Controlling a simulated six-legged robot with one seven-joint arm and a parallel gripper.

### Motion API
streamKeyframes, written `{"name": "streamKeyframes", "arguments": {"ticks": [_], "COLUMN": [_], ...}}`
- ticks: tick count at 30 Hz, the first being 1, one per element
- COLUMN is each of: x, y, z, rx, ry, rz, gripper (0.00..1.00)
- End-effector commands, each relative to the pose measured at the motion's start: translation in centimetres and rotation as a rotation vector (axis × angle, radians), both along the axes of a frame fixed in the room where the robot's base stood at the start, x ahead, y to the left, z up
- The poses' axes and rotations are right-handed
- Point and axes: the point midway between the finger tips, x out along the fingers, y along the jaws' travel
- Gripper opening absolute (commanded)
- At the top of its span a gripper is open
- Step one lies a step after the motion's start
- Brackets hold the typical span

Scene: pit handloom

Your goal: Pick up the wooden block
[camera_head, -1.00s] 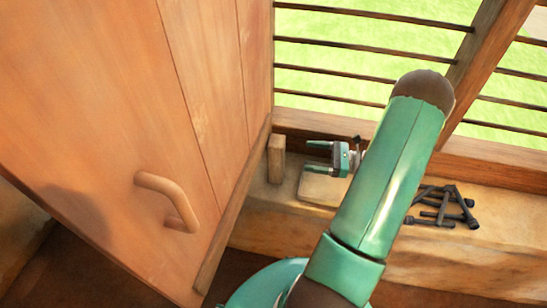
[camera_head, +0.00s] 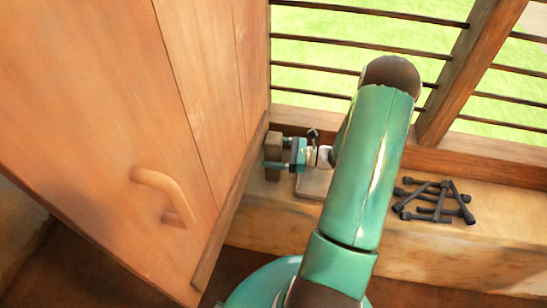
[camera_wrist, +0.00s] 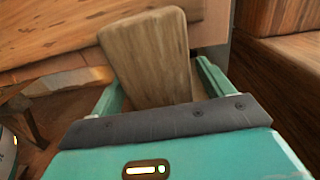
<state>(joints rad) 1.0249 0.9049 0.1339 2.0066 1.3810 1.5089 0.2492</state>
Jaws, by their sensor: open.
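The wooden block (camera_head: 273,146) stands upright on the ledge, close to the edge of the large wooden panel. In the wrist view the block (camera_wrist: 150,55) is a plain brown, grainy piece with rounded corners, rising between my two green fingers. My gripper (camera_head: 275,155) is open, with its fingers on either side of the block. In the wrist view my gripper (camera_wrist: 160,88) shows a gap beside the right finger; contact on the left is hard to tell. The block's lower part is hidden behind the gripper body there.
The large wooden panel (camera_head: 205,90) with a curved handle (camera_head: 163,195) stands close on the left. A flat pale slab (camera_head: 313,184) lies under the gripper. Several dark rods (camera_head: 437,200) lie on the ledge (camera_head: 410,245) to the right. A barred window (camera_head: 330,45) is behind.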

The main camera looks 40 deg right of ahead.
Motion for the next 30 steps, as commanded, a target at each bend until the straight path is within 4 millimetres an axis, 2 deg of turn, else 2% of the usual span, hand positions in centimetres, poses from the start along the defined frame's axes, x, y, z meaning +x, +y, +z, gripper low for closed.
{"name": "streamKeyframes", "arguments": {"ticks": [3,12,23,30], "x": [0.0,0.0,0.0,0.0], "y": [0.0,-0.1,-0.1,-0.1], "z": [0.0,0.1,0.6,3.1], "rx": [0.000,0.000,-0.001,-0.001], "ry": [0.000,-0.001,-0.002,-0.003], "rz": [-0.001,0.000,-0.001,0.000], "gripper": [0.80,0.23,0.23,0.23]}}
